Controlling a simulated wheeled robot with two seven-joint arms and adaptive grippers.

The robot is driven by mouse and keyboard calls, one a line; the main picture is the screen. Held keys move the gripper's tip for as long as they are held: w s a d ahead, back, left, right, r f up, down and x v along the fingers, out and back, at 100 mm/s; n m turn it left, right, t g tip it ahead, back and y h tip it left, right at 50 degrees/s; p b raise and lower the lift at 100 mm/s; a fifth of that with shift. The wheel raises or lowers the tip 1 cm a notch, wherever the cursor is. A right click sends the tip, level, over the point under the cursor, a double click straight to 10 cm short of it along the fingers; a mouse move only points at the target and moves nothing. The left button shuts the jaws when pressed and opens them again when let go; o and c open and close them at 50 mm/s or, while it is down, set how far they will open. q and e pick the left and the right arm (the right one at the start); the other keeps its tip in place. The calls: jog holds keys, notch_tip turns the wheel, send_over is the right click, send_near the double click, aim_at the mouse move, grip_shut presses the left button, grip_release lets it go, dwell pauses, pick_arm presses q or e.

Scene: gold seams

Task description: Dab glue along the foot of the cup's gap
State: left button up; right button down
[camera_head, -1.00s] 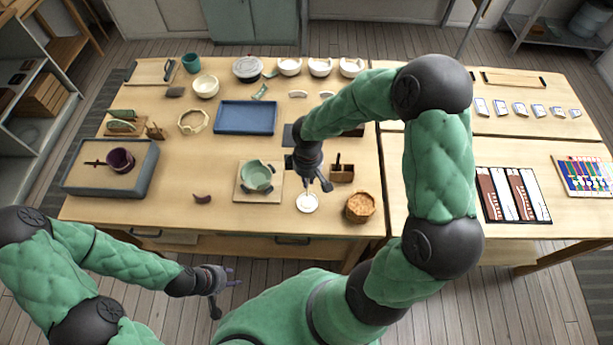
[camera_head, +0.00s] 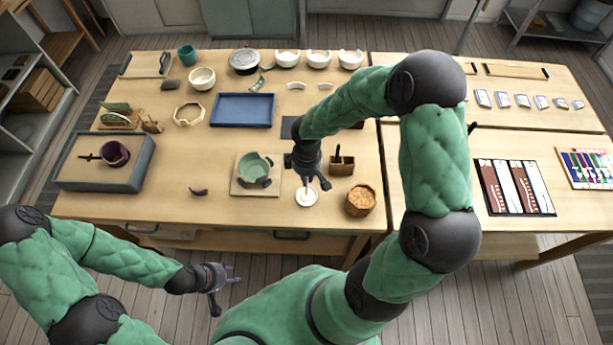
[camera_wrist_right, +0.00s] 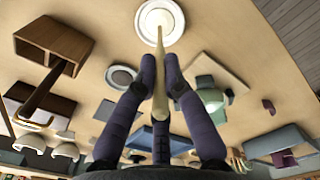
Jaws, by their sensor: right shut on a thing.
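The pale green cup (camera_head: 255,168), its rim uneven, sits on a square wooden board (camera_head: 244,189); it also shows in the right wrist view (camera_wrist_right: 210,97). My right gripper (camera_head: 309,176) is shut on a thin pale stick (camera_wrist_right: 160,75). The stick's far end points at the small round white dish (camera_head: 306,198) and overlaps its middle in the right wrist view (camera_wrist_right: 172,36); I cannot tell whether it touches. The gripper is right of the cup, apart from it. My left gripper (camera_head: 234,275) is empty, fingers apart, in front of the table edge.
A purple shard (camera_head: 198,191) lies left of the board. A grey-rimmed tray (camera_head: 140,180) holds a purple cup (camera_head: 115,153). A blue tray (camera_head: 243,110) lies behind.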

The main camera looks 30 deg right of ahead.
jog(key=shift+s+f+b, duration=0.1)
jog(key=shift+f+b, duration=0.45)
jog(key=shift+f, duration=0.05)
dwell(1.7)
jog(key=shift+r+p, duration=2.75)
jog(key=shift+r, duration=0.85)
